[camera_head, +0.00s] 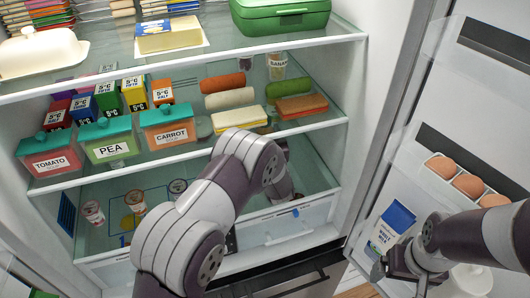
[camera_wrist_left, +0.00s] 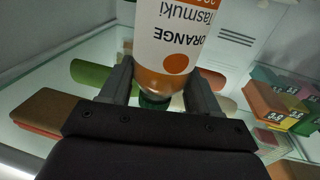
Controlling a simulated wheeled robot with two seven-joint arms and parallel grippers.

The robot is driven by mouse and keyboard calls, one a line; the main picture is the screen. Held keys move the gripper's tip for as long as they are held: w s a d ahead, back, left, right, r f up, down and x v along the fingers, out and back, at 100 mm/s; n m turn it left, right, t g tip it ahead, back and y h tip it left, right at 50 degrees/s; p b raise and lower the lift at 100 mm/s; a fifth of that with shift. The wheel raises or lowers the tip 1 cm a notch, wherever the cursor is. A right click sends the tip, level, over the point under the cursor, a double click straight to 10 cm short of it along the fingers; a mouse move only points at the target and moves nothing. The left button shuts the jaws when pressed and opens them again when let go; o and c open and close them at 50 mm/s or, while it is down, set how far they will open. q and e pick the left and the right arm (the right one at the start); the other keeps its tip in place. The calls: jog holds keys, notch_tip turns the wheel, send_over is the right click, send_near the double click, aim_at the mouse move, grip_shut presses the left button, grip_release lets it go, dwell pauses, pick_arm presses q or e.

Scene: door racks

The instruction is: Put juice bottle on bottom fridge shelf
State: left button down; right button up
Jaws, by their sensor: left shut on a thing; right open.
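The juice bottle (camera_wrist_left: 178,35) has a white label reading "ORANGE" and a green cap (camera_wrist_left: 153,100). It appears upside down in the left wrist view. My left gripper (camera_wrist_left: 158,88) is shut on the bottle, one finger on each side near its neck. In the head view my left arm reaches into the fridge, and its wrist hides the bottle and most of the gripper (camera_head: 290,188). The bottom fridge shelf (camera_head: 100,245) is glass, partly covered by my arm. My right gripper (camera_head: 393,276) is open and empty by the fridge door.
Several small cups (camera_head: 135,203) stand at the left of the bottom shelf. The shelf above holds labelled tubs (camera_head: 110,150), rolls (camera_head: 228,98) and sandwiches (camera_head: 240,118). The open door holds eggs (camera_head: 468,185) and a milk carton (camera_head: 397,222). A clear drawer (camera_head: 290,225) lies beneath.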

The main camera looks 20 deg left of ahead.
pick_arm(q)
jog(key=shift+s+f, duration=0.2)
jog(key=shift+f, duration=0.65)
jog(key=f+b, duration=0.2)
jog(key=f, duration=0.1)
jog(key=f+b, duration=0.1)
jog(key=f, duration=0.1)
jog(key=shift+w+f, duration=0.2)
jog(key=shift+w, duration=0.15)
jog(key=shift+a, duration=0.1)
jog(key=shift+r, duration=0.1)
jog(key=shift+c, duration=0.8)
grip_release()
